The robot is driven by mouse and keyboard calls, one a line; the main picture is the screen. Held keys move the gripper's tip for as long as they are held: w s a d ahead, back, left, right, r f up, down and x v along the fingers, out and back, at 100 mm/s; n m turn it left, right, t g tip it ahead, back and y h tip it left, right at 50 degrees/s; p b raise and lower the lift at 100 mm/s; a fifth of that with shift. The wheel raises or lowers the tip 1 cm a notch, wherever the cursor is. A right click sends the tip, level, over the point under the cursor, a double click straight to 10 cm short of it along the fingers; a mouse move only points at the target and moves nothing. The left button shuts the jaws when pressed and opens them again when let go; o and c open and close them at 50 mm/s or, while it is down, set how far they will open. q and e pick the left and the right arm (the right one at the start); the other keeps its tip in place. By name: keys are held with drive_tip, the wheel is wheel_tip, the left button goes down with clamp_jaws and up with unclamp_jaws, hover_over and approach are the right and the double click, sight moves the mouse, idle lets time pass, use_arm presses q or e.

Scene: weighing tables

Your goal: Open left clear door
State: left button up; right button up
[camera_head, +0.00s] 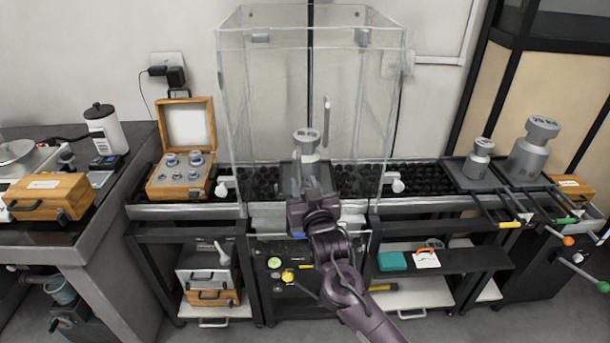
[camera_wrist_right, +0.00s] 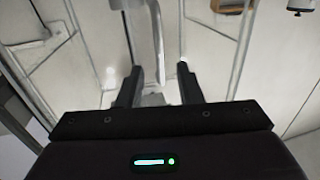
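A tall clear case (camera_head: 270,75) stands at the centre of the bench. Its see-through front makes the left door's edges hard to tell. A vertical metal handle (camera_head: 326,118) shows on the front, above and slightly right of my right gripper (camera_head: 308,172). In the right wrist view, my right gripper (camera_wrist_right: 160,88) is open with its two dark fingers apart. A curved pale handle (camera_wrist_right: 158,42) shows beyond and between the fingertips; contact cannot be told. A metal weight (camera_head: 307,138) stands inside the case, partly hidden below by my gripper. My left gripper is not in view.
An open wooden box of weights (camera_head: 182,165) stands left of the case. Two large weights, one a big cylinder (camera_head: 533,150), stand at the right. White knobs (camera_head: 397,186) stick out near the case's base. The air left of the case front looks clear.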

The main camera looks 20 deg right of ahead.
sight(299, 172)
drive_tip(key=shift+w+d, duration=0.2)
drive_tip(key=shift+w, duration=1.9)
clamp_jaws()
